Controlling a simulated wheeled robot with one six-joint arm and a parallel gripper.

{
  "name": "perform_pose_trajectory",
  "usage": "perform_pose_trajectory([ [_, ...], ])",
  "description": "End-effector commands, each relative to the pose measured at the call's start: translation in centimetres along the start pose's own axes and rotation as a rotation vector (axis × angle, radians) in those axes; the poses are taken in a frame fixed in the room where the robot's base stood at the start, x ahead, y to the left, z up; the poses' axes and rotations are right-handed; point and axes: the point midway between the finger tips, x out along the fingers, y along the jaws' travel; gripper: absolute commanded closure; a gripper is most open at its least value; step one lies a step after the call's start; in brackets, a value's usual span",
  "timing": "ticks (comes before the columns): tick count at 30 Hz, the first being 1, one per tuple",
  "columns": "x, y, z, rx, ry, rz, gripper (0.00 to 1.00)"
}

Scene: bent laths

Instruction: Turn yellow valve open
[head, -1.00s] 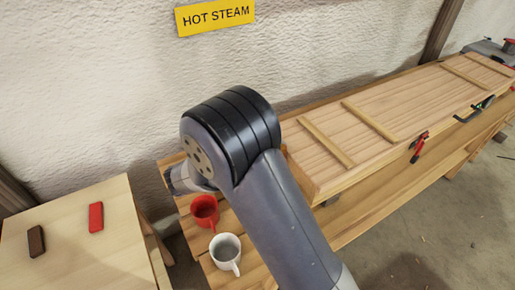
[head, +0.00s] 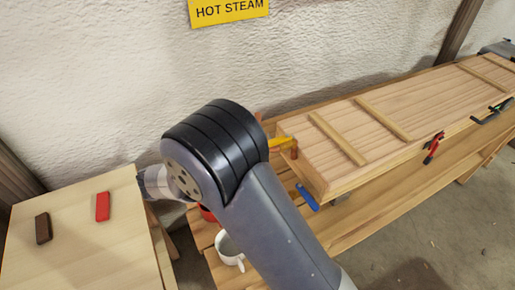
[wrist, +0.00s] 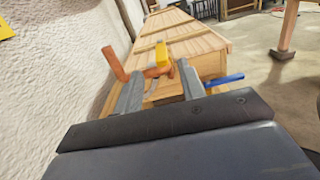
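The yellow valve handle (head: 281,142) shows past my arm at the near left end of the wooden box. In the wrist view the yellow handle (wrist: 161,55) stands on a copper-coloured pipe (wrist: 118,66), ahead of my fingertips and in line with the gap between them. My gripper (wrist: 160,72) is open, with its two grey fingers apart and reaching toward the pipe. Whether the fingers touch the handle or pipe I cannot tell. In the head view my arm hides the gripper and part of the pipe.
A blue handle (head: 307,197) sticks out right of the pipe. The long wooden box (head: 375,125) lies on a bench. A white mug (head: 229,250) and a mostly hidden red mug (head: 207,214) stand beside my arm. A side table (head: 75,245) holds red and brown blocks. A wall stands behind.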

Motion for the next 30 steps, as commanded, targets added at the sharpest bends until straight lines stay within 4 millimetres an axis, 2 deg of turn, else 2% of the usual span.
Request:
perform_pose_trajectory([
  [3, -1.7, 0.0, -0.2, -0.001, 0.0, 0.001, 0.62],
  [6, -2.4, 0.0, -0.1, -0.001, -0.001, 0.0, 0.62],
  [18, -2.6, 0.0, 0.0, -0.001, -0.001, -0.001, 0.62],
  [23, -1.4, 0.0, 0.1, -0.003, -0.001, -0.003, 0.62],
  [30, 2.9, -0.1, 0.3, -0.003, -0.001, -0.006, 0.62],
])
